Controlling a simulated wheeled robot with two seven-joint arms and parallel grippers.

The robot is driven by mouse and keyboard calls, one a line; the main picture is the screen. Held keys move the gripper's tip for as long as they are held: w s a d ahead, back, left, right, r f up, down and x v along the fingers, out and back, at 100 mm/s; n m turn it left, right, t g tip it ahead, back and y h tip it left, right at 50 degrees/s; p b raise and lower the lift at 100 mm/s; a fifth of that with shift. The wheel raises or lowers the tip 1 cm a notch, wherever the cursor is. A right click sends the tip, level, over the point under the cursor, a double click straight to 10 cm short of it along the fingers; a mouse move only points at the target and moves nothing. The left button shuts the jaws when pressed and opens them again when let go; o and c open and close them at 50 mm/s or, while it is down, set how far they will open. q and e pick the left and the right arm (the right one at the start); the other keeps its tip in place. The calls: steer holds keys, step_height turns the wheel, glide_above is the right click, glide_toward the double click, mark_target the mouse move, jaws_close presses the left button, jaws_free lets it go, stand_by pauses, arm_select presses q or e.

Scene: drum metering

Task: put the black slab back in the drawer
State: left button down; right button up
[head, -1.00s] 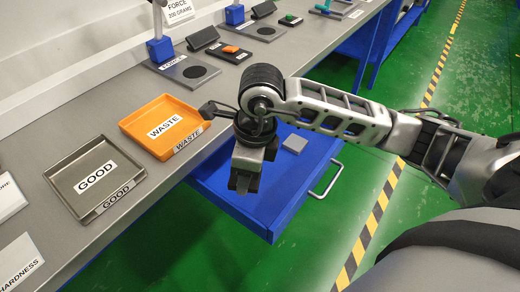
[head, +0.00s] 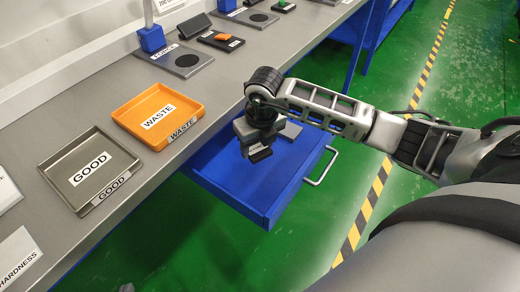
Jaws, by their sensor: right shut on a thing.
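The blue drawer (head: 237,196) stands pulled out below the bench, with its silver handle (head: 322,168) at the right. My right gripper (head: 257,147) is over the drawer, pointing down. It is shut on a small dark piece, the black slab (head: 260,155), of which only a part shows below the fingers. I cannot tell whether the slab touches the drawer floor. My left gripper is not in view.
On the bench are an orange WASTE tray (head: 190,96), a grey GOOD tray (head: 130,152) and a force stand (head: 201,63) at the back. The bench edge runs close to the left of my gripper. Green floor lies beyond the drawer.

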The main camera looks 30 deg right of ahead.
mark_target(260, 145)
steer(key=f, duration=0.1)
steer(key=w+d+f, duration=0.2)
steer(key=shift+f, duration=1.8)
steer(key=shift+f, duration=0.1)
steer(key=o, duration=1.1)
steer(key=shift+r, duration=0.25)
steer(key=r, duration=0.4)
steer(key=s+r, duration=0.1)
steer(key=r, duration=0.6)
steer(key=shift+s+r, duration=0.3)
steer(key=shift+s, duration=0.05)
